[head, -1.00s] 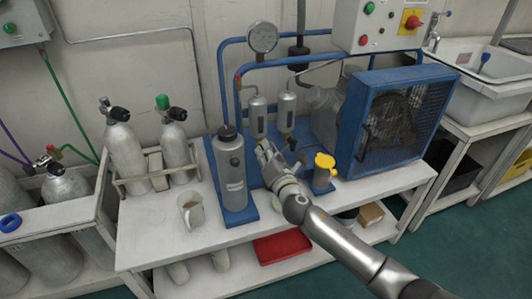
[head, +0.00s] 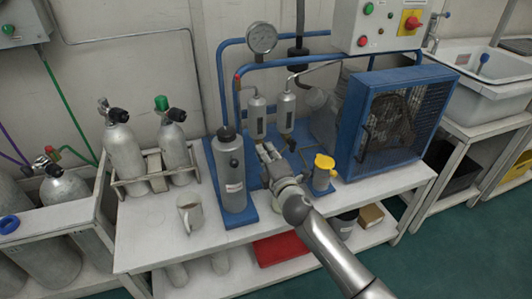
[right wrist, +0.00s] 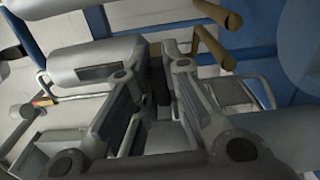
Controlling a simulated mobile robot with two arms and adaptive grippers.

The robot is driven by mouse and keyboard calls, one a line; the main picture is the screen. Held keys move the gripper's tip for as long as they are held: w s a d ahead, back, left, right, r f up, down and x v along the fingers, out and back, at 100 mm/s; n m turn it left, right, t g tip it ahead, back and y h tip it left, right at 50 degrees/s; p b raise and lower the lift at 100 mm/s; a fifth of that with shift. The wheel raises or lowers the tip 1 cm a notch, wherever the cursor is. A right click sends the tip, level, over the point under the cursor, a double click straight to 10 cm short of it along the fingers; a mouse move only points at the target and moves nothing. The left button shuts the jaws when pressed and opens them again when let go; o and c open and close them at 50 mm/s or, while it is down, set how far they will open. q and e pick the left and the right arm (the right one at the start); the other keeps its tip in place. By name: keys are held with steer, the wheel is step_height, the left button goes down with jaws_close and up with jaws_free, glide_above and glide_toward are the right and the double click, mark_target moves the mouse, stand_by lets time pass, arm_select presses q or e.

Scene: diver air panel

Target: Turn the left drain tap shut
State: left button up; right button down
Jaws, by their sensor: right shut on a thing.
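Two grey filter cylinders with sight strips, the left one (head: 257,117) and the right one (head: 286,110), stand on the blue air panel in the head view. My right gripper (head: 267,152) is just below the left cylinder. In the right wrist view the fingers (right wrist: 158,75) are closed on a small dark piece (right wrist: 160,86), which I take to be the left drain tap. The fingers cover most of it, so its turn angle cannot be read. The right drain tap (head: 291,144) shows dark below the right cylinder. My left gripper is out of view.
A tall grey cylinder (head: 230,172) stands close left of my right gripper, and a yellow-capped container (head: 324,172) close right. The blue-caged compressor (head: 395,125) is further right. A mug (head: 190,213) sits on the bench (head: 165,245). Brown bars (right wrist: 215,47) show near the fingers.

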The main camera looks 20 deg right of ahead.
steer(key=shift+m, duration=0.4)
steer(key=c, duration=1.5)
jaws_free()
steer(key=shift+d, duration=0.1)
steer(key=s, duration=1.2)
steer(key=shift+d, duration=0.15)
